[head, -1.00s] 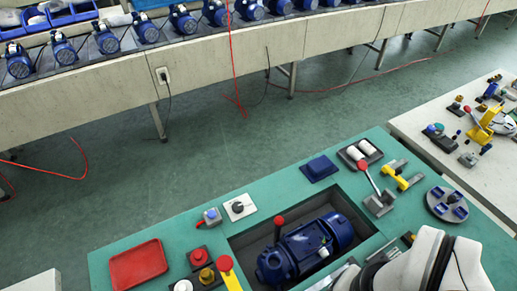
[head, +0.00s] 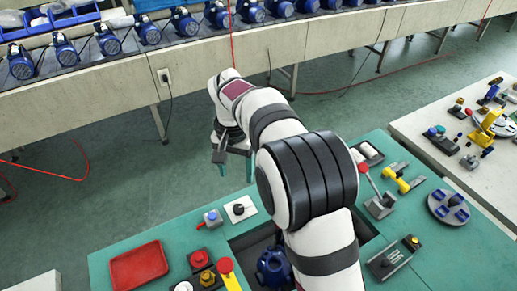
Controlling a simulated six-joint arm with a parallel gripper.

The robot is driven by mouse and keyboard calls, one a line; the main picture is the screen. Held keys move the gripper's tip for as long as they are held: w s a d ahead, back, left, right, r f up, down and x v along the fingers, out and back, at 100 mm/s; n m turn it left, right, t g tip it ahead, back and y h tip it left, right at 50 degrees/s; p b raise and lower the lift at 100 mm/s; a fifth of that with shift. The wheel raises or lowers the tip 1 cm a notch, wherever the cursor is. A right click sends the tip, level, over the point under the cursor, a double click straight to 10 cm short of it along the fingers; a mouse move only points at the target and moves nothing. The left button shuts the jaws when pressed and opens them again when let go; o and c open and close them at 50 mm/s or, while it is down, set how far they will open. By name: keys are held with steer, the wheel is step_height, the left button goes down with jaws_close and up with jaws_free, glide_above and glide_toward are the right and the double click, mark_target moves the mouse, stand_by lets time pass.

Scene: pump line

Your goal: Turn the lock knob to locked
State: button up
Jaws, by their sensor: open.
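A black knob (head: 239,209) sits on a white square plate (head: 248,213) near the back edge of the green bench; it looks like the lock knob. Its exact pointer direction is too small to read. My gripper (head: 235,172) is open and empty, pointing down. In the picture it is just above the knob and appears apart from it. My arm hides much of the bench's middle.
A small grey block with a blue button (head: 211,217) stands left of the plate. Red and yellow buttons (head: 199,259) and a red tray (head: 139,264) lie further left. A blue pump (head: 274,267) sits in the bench recess, partly hidden by my arm.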

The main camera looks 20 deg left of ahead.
mark_target(238, 208)
steer(key=f, duration=1.6)
steer(key=shift+w+a, duration=0.1)
steer(key=shift+a, duration=0.15)
jaws_close()
